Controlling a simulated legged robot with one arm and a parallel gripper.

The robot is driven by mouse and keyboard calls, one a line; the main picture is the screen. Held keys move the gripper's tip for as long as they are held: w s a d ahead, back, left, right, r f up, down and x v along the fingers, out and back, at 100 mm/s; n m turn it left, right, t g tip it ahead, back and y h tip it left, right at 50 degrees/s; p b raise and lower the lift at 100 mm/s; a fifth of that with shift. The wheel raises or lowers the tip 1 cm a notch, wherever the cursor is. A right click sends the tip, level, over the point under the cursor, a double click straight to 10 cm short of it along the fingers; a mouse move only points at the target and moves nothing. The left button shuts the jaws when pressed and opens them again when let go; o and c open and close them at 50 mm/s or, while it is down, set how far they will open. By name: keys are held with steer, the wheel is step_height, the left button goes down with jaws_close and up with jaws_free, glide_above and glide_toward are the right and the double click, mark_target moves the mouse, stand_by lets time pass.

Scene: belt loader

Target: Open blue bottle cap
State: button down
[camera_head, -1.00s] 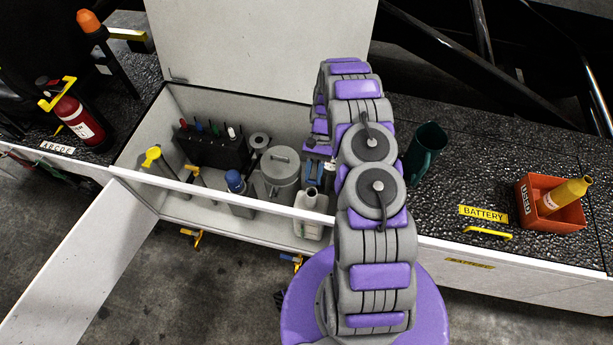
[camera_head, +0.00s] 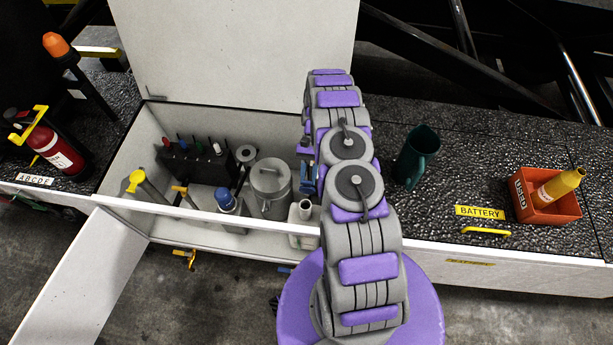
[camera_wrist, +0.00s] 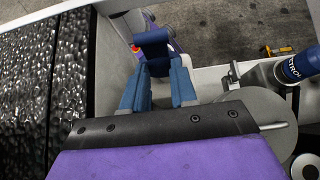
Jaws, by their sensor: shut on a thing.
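A grey bottle with a blue cap (camera_head: 226,198) stands in the open box in the head view. In the wrist view, a blue part lettered PETROL (camera_wrist: 302,64) shows at the right edge, apart from my gripper (camera_wrist: 155,65). My gripper's blue fingers are shut on a dark blue piece (camera_wrist: 152,42). I cannot tell whether this piece is a cap. In the head view my gripper is mostly hidden by my arm, over the box's right end. A white bottle (camera_head: 304,210) with an uncapped-looking neck stands beside my arm, partly hidden by the front wall.
A grey lidded pot (camera_head: 270,188) stands between the two bottles. A dark rack (camera_head: 195,160) and a yellow-topped item (camera_head: 136,180) are further left. A green jug (camera_head: 416,155) and a red bin (camera_head: 543,200) sit on the right-hand dark surface. The box's front wall (camera_head: 215,213) is a low edge.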

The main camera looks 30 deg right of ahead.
steer(key=shift+w+d+f+b, duration=0.25)
steer(key=shift+w+b, duration=0.1)
steer(key=shift+b, duration=0.1)
steer(key=c, duration=1.8)
jaws_free()
steer(key=shift+w+d, duration=0.1)
steer(key=o, duration=0.3)
steer(key=shift+r, duration=0.1)
steer(key=o, duration=0.6)
steer(key=shift+a, duration=0.2)
steer(key=shift+r, duration=0.1)
